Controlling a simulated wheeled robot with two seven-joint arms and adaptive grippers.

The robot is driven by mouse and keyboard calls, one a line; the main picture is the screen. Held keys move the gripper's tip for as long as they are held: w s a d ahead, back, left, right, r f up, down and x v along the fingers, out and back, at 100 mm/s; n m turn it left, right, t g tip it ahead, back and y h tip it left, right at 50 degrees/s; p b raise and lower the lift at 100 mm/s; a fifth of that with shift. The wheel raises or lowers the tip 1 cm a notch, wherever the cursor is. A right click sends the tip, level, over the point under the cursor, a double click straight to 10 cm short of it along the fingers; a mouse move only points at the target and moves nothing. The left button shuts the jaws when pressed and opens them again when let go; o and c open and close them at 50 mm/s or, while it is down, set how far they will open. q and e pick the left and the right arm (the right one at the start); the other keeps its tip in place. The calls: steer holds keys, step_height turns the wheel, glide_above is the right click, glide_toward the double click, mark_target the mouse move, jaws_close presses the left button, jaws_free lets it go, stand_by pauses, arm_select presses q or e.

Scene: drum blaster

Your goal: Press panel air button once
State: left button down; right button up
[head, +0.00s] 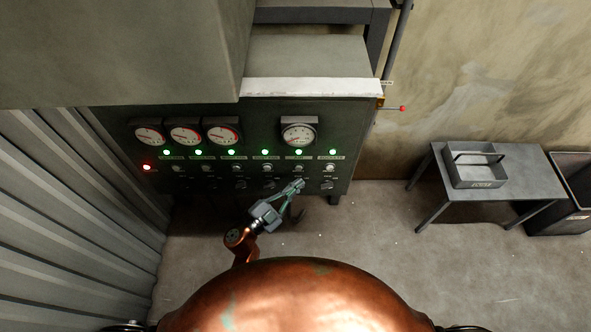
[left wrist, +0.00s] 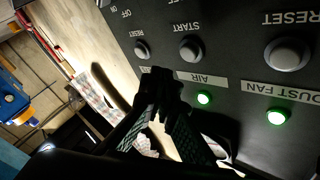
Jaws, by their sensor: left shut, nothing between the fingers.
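The dark control panel (head: 230,135) stands across the upper middle of the head view, with gauges, lit lamps and rows of small buttons. The AIR column has a green lamp (head: 298,152), and its button (head: 298,167) sits just below the label. The left wrist view shows the panel upside down, with the AIR label (left wrist: 201,78), its green lamp (left wrist: 204,97) and a round grey button (left wrist: 190,48) beside that label. My left gripper (head: 299,184) is shut and empty, its tips in front of the panel's lower part, near the AIR column. Whether they touch is unclear. My right gripper is out of view.
A DUST FAN label (left wrist: 285,92) and a large RESET button (left wrist: 287,53) neighbour the AIR column. A small table (head: 510,165) with a grey tray (head: 478,180) stands at the right, beside a dark bin (head: 572,190). Corrugated wall lies left; floor between is mostly clear.

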mark_target(299, 168)
arm_select(q)
steer(key=shift+w, duration=1.25)
steer(key=shift+w, duration=0.1)
stand_by(0.5)
steer(key=shift+w, duration=0.3)
steer(key=shift+w, duration=0.45)
stand_by(0.6)
stand_by(0.4)
steer(key=shift+s+p, duration=0.5)
steer(key=shift+s, duration=0.4)
